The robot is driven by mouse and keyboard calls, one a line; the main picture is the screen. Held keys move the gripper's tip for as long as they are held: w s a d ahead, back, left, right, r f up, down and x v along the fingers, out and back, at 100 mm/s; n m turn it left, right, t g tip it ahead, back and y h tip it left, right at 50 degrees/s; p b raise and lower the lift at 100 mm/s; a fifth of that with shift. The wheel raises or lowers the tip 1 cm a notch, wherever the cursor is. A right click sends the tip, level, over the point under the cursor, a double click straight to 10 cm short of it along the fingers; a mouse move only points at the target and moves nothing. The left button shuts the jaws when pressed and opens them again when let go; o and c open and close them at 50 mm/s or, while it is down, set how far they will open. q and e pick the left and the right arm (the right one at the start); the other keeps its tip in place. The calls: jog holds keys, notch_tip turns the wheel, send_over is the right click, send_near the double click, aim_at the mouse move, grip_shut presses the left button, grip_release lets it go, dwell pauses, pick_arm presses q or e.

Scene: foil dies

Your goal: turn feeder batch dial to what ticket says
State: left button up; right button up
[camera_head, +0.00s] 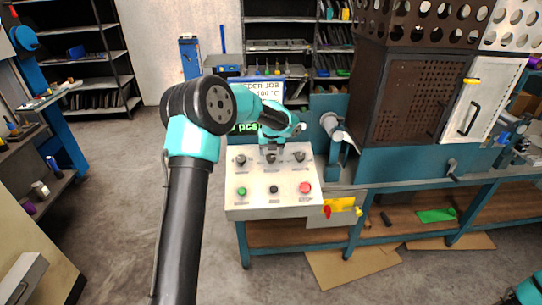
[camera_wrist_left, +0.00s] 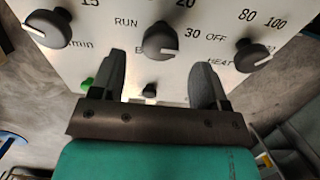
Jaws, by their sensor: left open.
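A sloped pale control panel (camera_head: 255,205) has three black dials in its upper row. The middle dial (camera_wrist_left: 160,40), its label starting with "B", has numbers 20 and 30 beside it; its white mark points roughly right, near 30. My left gripper (camera_head: 271,146) is over this dial in the head view. In the wrist view the left gripper (camera_wrist_left: 162,72) is open, its fingers apart below the dial, with no visible grip. The ticket (camera_head: 268,88) behind my arm shows "DER JOB" and part of a temperature. Green text "pcs" (camera_head: 246,128) shows below; its number is hidden.
The left dial (camera_wrist_left: 48,28) and right heat dial (camera_wrist_left: 252,55) flank the middle one. Green (camera_head: 242,191), black (camera_head: 273,189) and red (camera_head: 305,187) buttons sit below. A brown perforated machine (camera_head: 408,90) stands to the right.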

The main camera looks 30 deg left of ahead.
pick_arm(q)
jog(key=v, duration=1.3)
jog(key=shift+r, duration=0.35)
